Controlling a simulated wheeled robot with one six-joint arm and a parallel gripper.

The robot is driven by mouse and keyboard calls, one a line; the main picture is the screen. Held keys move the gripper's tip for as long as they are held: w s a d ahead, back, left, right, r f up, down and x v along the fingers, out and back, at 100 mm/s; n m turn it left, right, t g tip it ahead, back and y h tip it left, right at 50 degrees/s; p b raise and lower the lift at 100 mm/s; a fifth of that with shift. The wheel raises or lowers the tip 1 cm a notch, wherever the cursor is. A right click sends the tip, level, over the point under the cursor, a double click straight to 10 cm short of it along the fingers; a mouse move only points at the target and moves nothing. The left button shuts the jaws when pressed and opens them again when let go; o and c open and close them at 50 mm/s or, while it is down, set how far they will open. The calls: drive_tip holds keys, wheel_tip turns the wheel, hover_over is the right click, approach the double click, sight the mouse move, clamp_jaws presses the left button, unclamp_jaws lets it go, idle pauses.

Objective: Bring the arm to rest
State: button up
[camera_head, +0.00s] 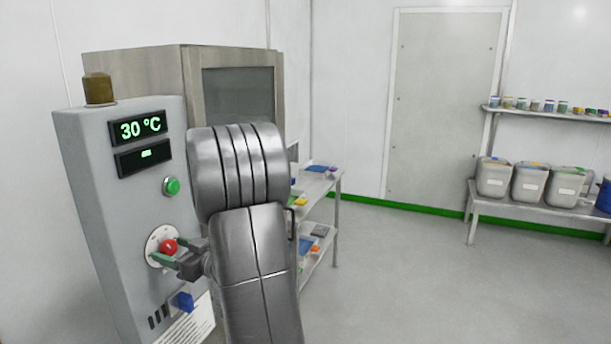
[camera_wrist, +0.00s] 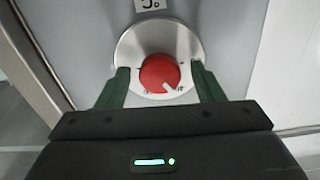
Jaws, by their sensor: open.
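My gripper (camera_head: 165,258) is at the front of a grey control cabinet (camera_head: 85,190) in the head view. Its green fingers stand apart on either side of a red knob (camera_head: 169,246). The wrist view shows the red knob (camera_wrist: 160,73) on a round silver plate (camera_wrist: 187,42), between the fingers of my gripper (camera_wrist: 160,82). Gaps show between the knob and both fingers, so the gripper is open and empty. A white pointer on the knob points down and to the right. My arm reaches in from the bottom of the head view and hides part of the cabinet's right side.
Above the knob are a green button (camera_head: 172,186) and a display (camera_head: 139,127) reading 30 °C. A blue switch (camera_head: 183,302) is below. A metal shelf table (camera_head: 338,182) stands behind my arm. Bins stand on a right-hand bench (camera_head: 471,198). The middle floor (camera_head: 400,290) is clear.

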drive_tip(key=n, duration=0.5)
drive_tip(key=shift+n, duration=0.4)
drive_tip(key=shift+w+d, duration=0.1)
